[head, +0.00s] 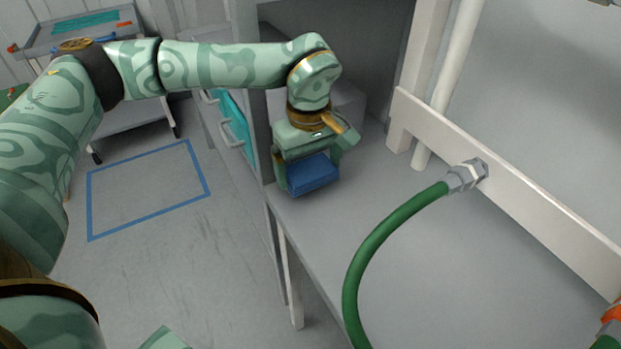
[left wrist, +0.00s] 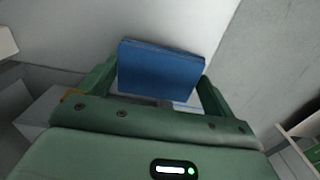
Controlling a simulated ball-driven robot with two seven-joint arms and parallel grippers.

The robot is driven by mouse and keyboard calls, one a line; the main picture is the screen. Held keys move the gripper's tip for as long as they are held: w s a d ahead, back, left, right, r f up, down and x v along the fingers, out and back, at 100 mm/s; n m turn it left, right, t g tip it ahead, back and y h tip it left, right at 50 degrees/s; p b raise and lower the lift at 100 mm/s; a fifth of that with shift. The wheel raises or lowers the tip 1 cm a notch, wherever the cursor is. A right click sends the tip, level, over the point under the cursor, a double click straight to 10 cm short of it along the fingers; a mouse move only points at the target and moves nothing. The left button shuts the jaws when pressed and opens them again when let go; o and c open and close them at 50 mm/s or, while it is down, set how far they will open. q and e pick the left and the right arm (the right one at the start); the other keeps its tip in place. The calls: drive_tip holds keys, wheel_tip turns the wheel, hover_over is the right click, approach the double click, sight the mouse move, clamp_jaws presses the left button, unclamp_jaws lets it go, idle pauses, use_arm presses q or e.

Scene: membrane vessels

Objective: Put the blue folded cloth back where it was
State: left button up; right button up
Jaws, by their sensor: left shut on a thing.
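The blue folded cloth (head: 314,174) is held between the fingers of my left gripper (head: 308,172), just above the left end of the grey bench top. In the left wrist view the cloth (left wrist: 160,70) sits between the two green fingers of the gripper (left wrist: 158,88), which are shut on it. I cannot tell whether the cloth touches the surface under it. My right gripper is not in view.
A green hose (head: 385,228) with a metal fitting (head: 466,175) arches over the grey bench top (head: 440,265). A white rail (head: 520,185) runs along the back. A trolley (head: 75,35) and a blue floor outline (head: 150,215) are at left.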

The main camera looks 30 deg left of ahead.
sight(309, 169)
use_arm(q)
wheel_tip(309, 169, down, 4)
drive_tip(key=shift+r+b, duration=0.25)
drive_tip(key=shift+b, duration=0.55)
drive_tip(key=shift+r, duration=0.1)
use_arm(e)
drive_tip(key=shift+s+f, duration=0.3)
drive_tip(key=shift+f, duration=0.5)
use_arm(q)
drive_tip(key=o, duration=0.7)
wheel_tip(309, 169, up, 12)
drive_tip(key=p, duration=0.5)
drive_tip(key=shift+r, duration=0.1)
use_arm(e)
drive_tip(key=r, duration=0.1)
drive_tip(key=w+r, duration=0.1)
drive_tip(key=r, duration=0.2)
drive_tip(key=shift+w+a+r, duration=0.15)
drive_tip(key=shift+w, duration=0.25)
